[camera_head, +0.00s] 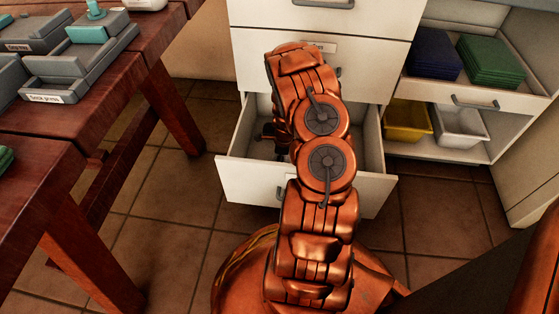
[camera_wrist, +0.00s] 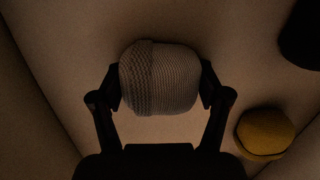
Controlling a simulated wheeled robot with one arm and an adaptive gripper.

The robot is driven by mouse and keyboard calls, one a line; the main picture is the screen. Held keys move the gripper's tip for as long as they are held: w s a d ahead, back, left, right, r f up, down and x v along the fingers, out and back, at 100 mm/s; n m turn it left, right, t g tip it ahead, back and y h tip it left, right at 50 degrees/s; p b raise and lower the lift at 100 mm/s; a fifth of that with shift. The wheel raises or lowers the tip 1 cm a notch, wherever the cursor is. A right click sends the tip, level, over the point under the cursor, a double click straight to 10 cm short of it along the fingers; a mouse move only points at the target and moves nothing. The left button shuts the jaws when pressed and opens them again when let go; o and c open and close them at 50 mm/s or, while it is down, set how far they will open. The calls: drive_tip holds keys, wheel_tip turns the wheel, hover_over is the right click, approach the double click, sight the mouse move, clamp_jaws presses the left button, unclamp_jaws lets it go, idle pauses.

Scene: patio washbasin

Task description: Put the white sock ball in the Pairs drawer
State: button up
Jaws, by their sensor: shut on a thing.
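The white sock ball (camera_wrist: 158,72) looks knitted and greyish in the dim light of the wrist view. My gripper (camera_wrist: 161,88) is shut on it, one finger at each side. The two are inside an open lower drawer (camera_head: 375,150), above or at its floor; I cannot tell whether the ball touches the floor. In the head view my arm reaches down into this drawer and hides the ball and most of the gripper. The drawer's front label is mostly hidden by my arm, so I cannot read it.
A yellow sock ball (camera_wrist: 265,133) lies in the drawer at lower right, and a dark object (camera_wrist: 303,35) at upper right. Closed drawers (camera_head: 375,50) are above. A wooden table (camera_head: 110,100) with grey trays stands left. Shelves (camera_head: 500,98) with folded cloths and bins are right.

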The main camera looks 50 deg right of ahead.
drive_tip(key=o, duration=1.2)
